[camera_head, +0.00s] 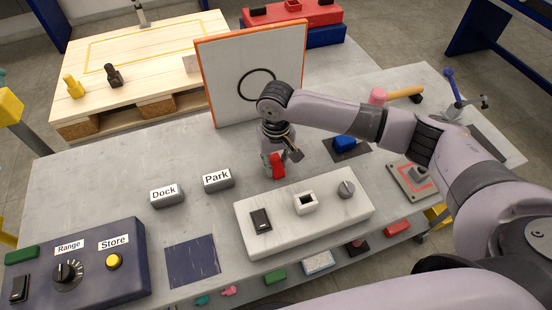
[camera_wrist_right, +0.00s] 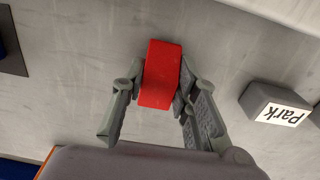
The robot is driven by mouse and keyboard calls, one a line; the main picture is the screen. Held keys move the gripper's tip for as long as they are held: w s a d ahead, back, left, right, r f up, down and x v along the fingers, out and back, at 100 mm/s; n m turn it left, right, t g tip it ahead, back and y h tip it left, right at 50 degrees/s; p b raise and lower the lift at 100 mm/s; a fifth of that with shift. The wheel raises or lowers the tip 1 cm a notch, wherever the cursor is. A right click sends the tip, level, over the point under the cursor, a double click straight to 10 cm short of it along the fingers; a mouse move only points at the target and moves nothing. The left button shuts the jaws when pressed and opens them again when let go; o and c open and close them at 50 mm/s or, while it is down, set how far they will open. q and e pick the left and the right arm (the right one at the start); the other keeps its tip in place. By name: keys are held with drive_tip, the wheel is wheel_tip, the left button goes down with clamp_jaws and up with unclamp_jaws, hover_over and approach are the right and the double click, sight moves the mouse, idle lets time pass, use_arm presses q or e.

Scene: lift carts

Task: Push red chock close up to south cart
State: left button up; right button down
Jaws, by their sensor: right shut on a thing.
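The red chock (camera_head: 277,166) is a small red block low over or on the grey worktop (camera_head: 120,165), in front of the upright white board. My right gripper (camera_head: 272,158) reaches down from the right and is shut on it. In the right wrist view the red chock (camera_wrist_right: 160,73) sits between the two grey fingers of my right gripper (camera_wrist_right: 158,88). I cannot tell whether its underside touches the worktop. No cart here is labelled south, so I cannot tell which thing is the south cart. My left gripper is not in view.
Blocks marked Dock (camera_head: 167,195) and Park (camera_head: 218,179) stand left of the chock. A pale switch panel (camera_head: 330,205) lies in front of it. The white board (camera_head: 235,85) with an orange edge stands behind. A blue block (camera_head: 344,143) sits to the right.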

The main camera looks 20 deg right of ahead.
drive_tip(key=shift+f, duration=0.1)
drive_tip(key=shift+f, duration=0.2)
drive_tip(key=c, duration=1.2)
unclamp_jaws()
drive_tip(key=shift+c, duration=0.2)
